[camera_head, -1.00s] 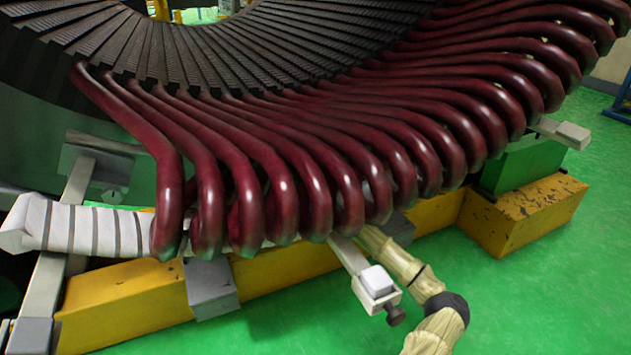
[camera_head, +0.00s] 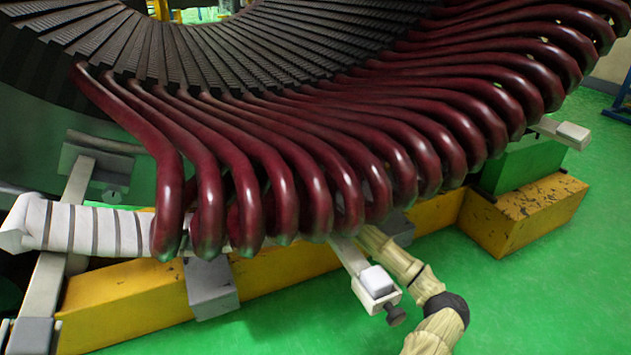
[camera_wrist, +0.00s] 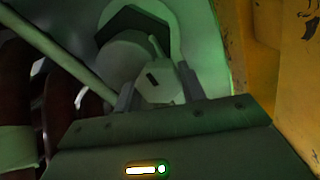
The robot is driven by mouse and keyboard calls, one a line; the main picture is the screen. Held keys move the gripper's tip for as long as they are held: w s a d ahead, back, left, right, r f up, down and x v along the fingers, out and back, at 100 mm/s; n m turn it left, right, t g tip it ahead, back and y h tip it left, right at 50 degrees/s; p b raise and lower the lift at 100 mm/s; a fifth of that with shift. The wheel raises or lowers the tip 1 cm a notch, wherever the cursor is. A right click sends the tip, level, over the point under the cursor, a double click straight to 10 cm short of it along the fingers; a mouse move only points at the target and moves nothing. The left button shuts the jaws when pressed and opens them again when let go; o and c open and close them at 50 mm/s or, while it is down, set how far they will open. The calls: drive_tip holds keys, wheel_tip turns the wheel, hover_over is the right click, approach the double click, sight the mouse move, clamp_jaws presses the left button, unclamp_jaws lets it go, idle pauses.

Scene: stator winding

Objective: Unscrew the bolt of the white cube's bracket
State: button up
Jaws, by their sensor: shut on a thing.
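In the wrist view my gripper (camera_wrist: 157,88) has its two fingers on either side of a pale bolt-like part (camera_wrist: 160,80) with a dark slot and a thin raised tab. It is shut on this part. A dark hexagonal piece (camera_wrist: 135,28) and a rounded pale body lie just beyond it. In the head view a white cube (camera_head: 377,279) sits in a pale bracket (camera_head: 373,300) at the end of a bar, with a dark bolt (camera_head: 396,315) at its lower right. My gripper is hidden there behind the coils; I cannot tell which bolt it holds.
Dark red coils (camera_head: 316,185) hang close above my arm. A yellow beam (camera_head: 130,305) runs beneath them, with a grey block (camera_head: 210,287) against it. A yellow block (camera_head: 525,215) stands at right. The green floor (camera_head: 560,290) at lower right is clear.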

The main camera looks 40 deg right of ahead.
drive_tip(key=o, duration=1)
drive_tip(key=shift+c, duration=0.2)
drive_tip(key=shift+s, duration=0.1)
drive_tip(key=v, duration=1.7)
drive_tip(key=shift+s, duration=0.15)
drive_tip(key=shift+a+f, duration=0.1)
